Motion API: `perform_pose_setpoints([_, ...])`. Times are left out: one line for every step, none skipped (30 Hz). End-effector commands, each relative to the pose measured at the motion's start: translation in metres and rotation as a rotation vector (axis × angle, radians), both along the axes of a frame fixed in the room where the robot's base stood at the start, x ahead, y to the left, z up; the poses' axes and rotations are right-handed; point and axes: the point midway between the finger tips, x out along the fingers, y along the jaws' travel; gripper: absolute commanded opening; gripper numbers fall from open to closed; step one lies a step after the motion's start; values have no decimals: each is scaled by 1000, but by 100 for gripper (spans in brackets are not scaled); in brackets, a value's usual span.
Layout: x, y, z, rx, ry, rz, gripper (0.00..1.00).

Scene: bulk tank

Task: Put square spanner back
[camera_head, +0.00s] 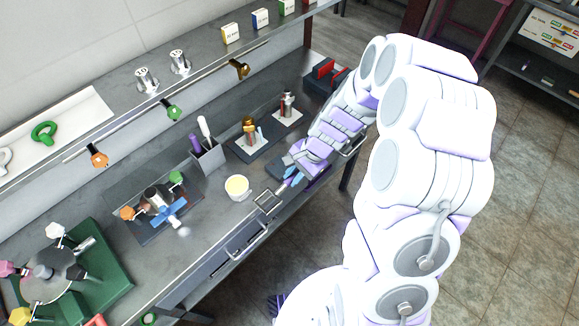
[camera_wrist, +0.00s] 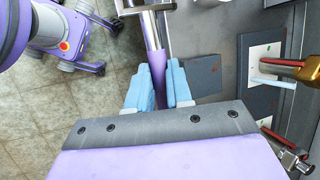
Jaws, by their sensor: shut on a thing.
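The square spanner shows in the head view as a metal square loop (camera_head: 267,202) near the bench's front edge. In the wrist view its metal shaft (camera_wrist: 150,32) and purple grip (camera_wrist: 158,75) run up between my blue fingers. My gripper (camera_head: 289,183) is shut on the purple grip and holds the spanner above the bench's front edge; the fingers also show in the wrist view (camera_wrist: 158,88). A dark mat (camera_head: 277,171) lies beside and partly under my gripper, and my arm hides part of it.
A grey holder (camera_head: 208,160) with purple and white handles stands behind a cup of yellow stuff (camera_head: 237,188). A brass valve (camera_head: 249,131) stands on a mat farther back. A blue-handled valve (camera_head: 163,207) is to the left. A drawer handle (camera_head: 249,241) juts from the bench front.

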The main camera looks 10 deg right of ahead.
Motion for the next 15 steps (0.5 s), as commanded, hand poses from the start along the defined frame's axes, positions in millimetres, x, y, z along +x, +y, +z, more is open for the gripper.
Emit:
perform_pose_setpoints([0, -2, -2, 3, -3, 5, 0])
perform_pose_setpoints([2, -4, -2, 4, -3, 6, 0])
perform_pose_setpoints([6, -7, -3, 6, -3, 8, 0])
perform_pose_setpoints([10, -10, -4, 6, -3, 7, 0])
perform_pose_setpoints([15, -12, -5, 6, -3, 6, 0])
perform_pose_setpoints([23, -15, -5, 7, -4, 7, 0])
perform_pose_setpoints([29, -17, -6, 9, -3, 7, 0])
perform_pose_setpoints([34, -19, -6, 9, -3, 6, 0])
perform_pose_setpoints([42, -21, -7, 8, -5, 5, 0])
perform_pose_setpoints([48, -23, -7, 8, -7, 6, 0])
perform_pose_setpoints([53, -24, -8, 8, -7, 6, 0])
perform_pose_setpoints([59, -24, -9, 9, -2, 6, 0])
perform_pose_setpoints([64, -26, -10, 9, -1, 6, 0])
perform_pose_setpoints([70, -27, -10, 8, -3, 5, 0])
perform_pose_setpoints([78, -29, -10, 6, -6, 6, 0])
